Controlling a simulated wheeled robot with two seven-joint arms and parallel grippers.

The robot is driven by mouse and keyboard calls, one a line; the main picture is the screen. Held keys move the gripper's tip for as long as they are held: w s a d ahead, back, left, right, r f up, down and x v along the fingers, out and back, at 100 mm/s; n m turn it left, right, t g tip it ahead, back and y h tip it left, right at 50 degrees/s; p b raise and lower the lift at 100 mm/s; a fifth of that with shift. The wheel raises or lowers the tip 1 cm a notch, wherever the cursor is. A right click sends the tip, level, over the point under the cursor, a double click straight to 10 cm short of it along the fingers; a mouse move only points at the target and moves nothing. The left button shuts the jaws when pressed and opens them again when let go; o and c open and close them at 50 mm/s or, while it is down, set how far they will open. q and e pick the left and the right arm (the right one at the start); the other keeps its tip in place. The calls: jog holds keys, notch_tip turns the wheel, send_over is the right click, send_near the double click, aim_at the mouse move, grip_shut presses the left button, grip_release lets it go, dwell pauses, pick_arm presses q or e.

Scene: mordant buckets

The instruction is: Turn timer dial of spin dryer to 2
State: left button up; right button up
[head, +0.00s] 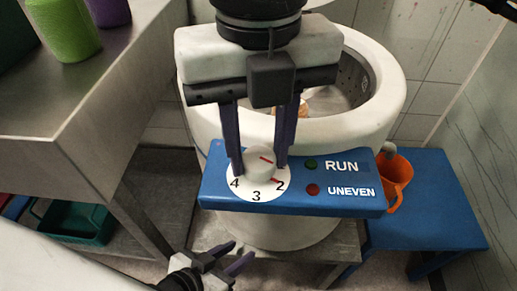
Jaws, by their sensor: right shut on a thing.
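The spin dryer (385,75) is a white drum with a blue control panel (225,198) on its front. My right gripper (259,168) comes down from above and is shut on the round white dial knob (259,172), one finger on each side. One red mark shows on the knob's top and another beside it, close to the 2. My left gripper (230,258) is empty below the panel, its fingers apart.
Green and red lamps labelled RUN and UNEVEN are on the panel's right.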

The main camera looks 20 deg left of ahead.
aim_at(258, 156)
pick_arm(q)
jog(key=shift+d, duration=0.1)
pick_arm(e)
jog(key=shift+m, duration=0.4)
pick_arm(q)
jog(key=shift+w, duration=0.15)
pick_arm(e)
jog(key=o, duration=1.1)
jog(key=shift+c, duration=0.2)
pick_arm(q)
jog(key=shift+w, duration=0.15)
jog(key=shift+a+r+p, duration=0.25)
jog(key=shift+r+p, duration=0.2)
jog(key=shift+p, duration=0.7)
pick_arm(e)
notch_tip(258, 156, up, 10)
jog(key=shift+r, duration=0.2)
